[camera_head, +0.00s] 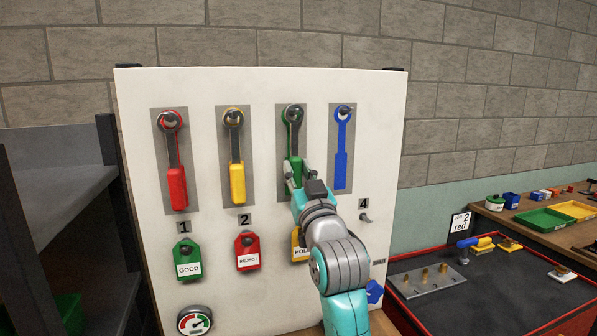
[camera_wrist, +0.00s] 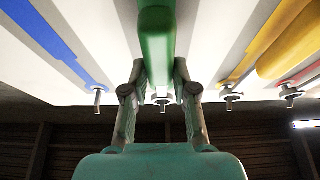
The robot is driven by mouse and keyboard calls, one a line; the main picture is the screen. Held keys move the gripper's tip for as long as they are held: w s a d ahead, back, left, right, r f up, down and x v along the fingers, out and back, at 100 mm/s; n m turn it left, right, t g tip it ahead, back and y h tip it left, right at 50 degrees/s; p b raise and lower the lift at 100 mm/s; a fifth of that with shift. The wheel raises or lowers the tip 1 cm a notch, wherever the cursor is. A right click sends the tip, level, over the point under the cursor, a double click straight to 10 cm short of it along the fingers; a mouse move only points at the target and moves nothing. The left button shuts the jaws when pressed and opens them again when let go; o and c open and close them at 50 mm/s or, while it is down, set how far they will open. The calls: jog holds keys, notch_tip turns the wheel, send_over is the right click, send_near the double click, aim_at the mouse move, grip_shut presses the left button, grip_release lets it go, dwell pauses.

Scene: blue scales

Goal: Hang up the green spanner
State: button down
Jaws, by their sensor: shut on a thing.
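The green spanner (camera_head: 293,168) is upright against the third grey strip of the white board (camera_head: 265,90). Its ring end is at the third top peg (camera_head: 293,111); I cannot tell for sure whether the ring is around the peg. My gripper (camera_head: 298,175) is shut on its green handle near the lower end. In the wrist view, the green handle (camera_wrist: 157,45) lies between my two fingers (camera_wrist: 160,80). My gripper hides part of the handle in the head view.
The red spanner (camera_head: 176,185) and yellow spanner (camera_head: 236,180) hang to the left. A flat blue spanner shape (camera_head: 341,150) is at right. Green (camera_head: 188,258), red (camera_head: 247,252) and yellow (camera_head: 297,245) tags hang below. A dark bench (camera_head: 500,285) stands right, a shelf (camera_head: 70,205) left.

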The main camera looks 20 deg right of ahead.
dwell(0.4)
jog(key=c, duration=0.8)
grip_release()
jog(key=shift+s, duration=0.15)
dwell(0.4)
jog(key=shift+s, duration=3.35)
